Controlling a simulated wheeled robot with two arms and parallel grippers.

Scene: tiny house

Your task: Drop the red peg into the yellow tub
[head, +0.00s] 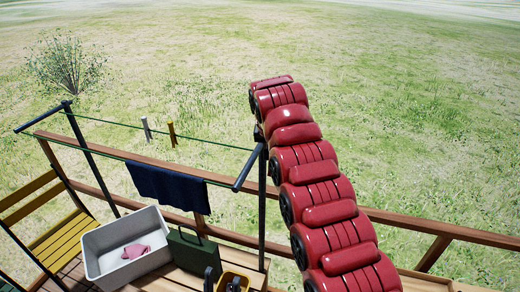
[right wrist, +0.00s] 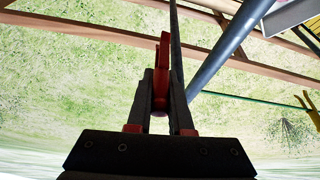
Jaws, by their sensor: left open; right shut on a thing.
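The red peg (right wrist: 161,80) is between the dark fingers of my right gripper (right wrist: 161,92) in the right wrist view. The gripper is shut on it, and the peg's far end sticks out past the fingertips. I cannot make out the peg or the right gripper in the head view. The yellow tub (head: 243,276) stands on the wooden deck at the bottom of the head view, partly cut off by the frame. My left gripper (head: 222,283) shows dark at the bottom edge, open, in front of the tub and covering part of it.
A pale basket (head: 100,250) with a pink cloth (head: 134,251) and a green box (head: 190,252) stand left of the tub. A blue cloth (head: 165,188) hangs nearby. White (head: 146,129) and yellow (head: 172,134) pegs are on the green line. Dark poles and a wooden railing (head: 400,225) border the deck.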

